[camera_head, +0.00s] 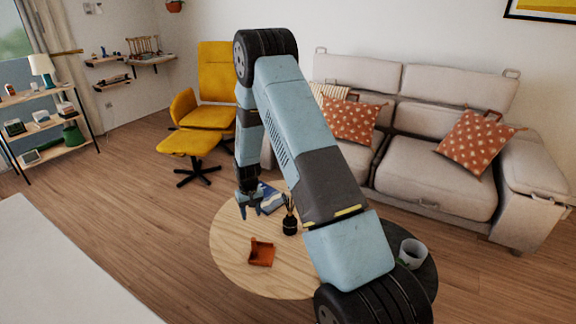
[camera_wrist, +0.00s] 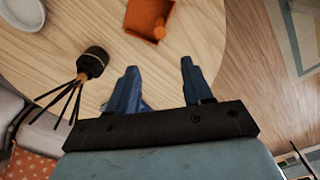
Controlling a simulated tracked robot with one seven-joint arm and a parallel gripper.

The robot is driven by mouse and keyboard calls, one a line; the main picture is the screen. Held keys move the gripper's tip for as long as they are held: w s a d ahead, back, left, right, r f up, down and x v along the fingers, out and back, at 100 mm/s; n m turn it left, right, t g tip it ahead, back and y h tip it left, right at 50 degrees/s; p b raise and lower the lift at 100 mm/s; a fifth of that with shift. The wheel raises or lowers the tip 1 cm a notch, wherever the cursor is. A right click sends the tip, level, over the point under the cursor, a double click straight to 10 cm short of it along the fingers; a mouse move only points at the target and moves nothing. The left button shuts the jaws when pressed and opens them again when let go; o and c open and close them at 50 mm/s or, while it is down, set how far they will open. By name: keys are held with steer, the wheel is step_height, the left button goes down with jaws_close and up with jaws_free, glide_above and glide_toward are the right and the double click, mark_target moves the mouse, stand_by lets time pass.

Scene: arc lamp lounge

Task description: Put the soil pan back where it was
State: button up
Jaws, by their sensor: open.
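The soil pan, an orange-red open tray (camera_head: 261,253), rests on the round light-wood table (camera_head: 232,262). The pan also shows at the top of the wrist view (camera_wrist: 142,14), with a small rounded orange part at one edge. My gripper (camera_head: 249,207) is above the table's far left part, open, with nothing between its fingers. In the wrist view the two blue fingers (camera_wrist: 159,66) are spread apart and point toward the pan, which lies beyond their tips. The pan and gripper are apart.
A dark reed diffuser (camera_head: 289,224) stands on the table near my gripper. A blue book (camera_head: 270,200) lies by the gripper, partly hidden. The sofa (camera_head: 440,180) and yellow chair (camera_head: 208,117) stand behind.

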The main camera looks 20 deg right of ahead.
steer(key=s+d+r+t, duration=0.1)
steer(key=s+r, duration=0.3)
steer(key=r, duration=0.7)
steer(key=s+r+t, duration=0.1)
steer(key=s+r, duration=0.3)
steer(key=r, duration=0.7)
steer(key=s+d+r, duration=0.1)
steer(key=s+r, duration=0.2)
steer(key=r, duration=0.8)
steer(key=s+r+t, duration=0.1)
steer(key=s+r, duration=0.3)
steer(key=s, duration=0.5)
steer(key=s+r+t, duration=0.1)
steer(key=s+r, duration=0.4)
steer(key=s, duration=0.4)
steer(key=s+r+t, duration=0.1)
steer(key=s+r, duration=0.4)
steer(key=s, duration=0.5)
steer(key=shift+a, duration=0.3)
